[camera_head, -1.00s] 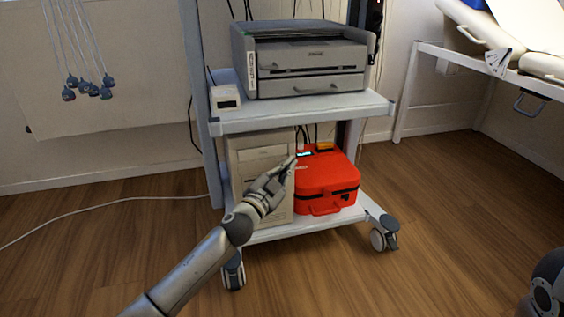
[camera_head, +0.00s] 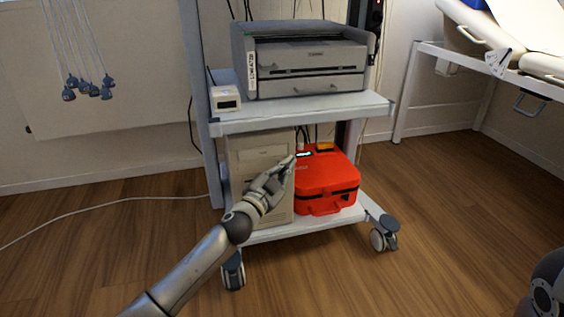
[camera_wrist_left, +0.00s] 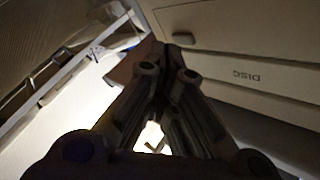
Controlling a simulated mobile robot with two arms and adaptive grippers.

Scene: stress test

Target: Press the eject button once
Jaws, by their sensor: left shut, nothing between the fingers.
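A beige computer tower (camera_head: 250,151) stands upright on the cart's lower shelf. In the left wrist view its front (camera_wrist_left: 225,30) fills the upper right, with a "DISC" label and a small dark button (camera_wrist_left: 184,39). My left gripper (camera_head: 289,163) is shut and empty, in front of the tower's front face in the head view. In the left wrist view its closed fingertips (camera_wrist_left: 163,50) are close to the button, just below and left of it. A small gap seems to show; I cannot tell whether they touch the tower. My right gripper is not in view.
A red case (camera_head: 325,178) sits right beside the tower on the lower shelf (camera_head: 300,228). A grey printer (camera_head: 305,60) and a small white box (camera_head: 225,98) stand on the shelf above. A bed (camera_head: 500,50) is at the right. The wooden floor in front is clear.

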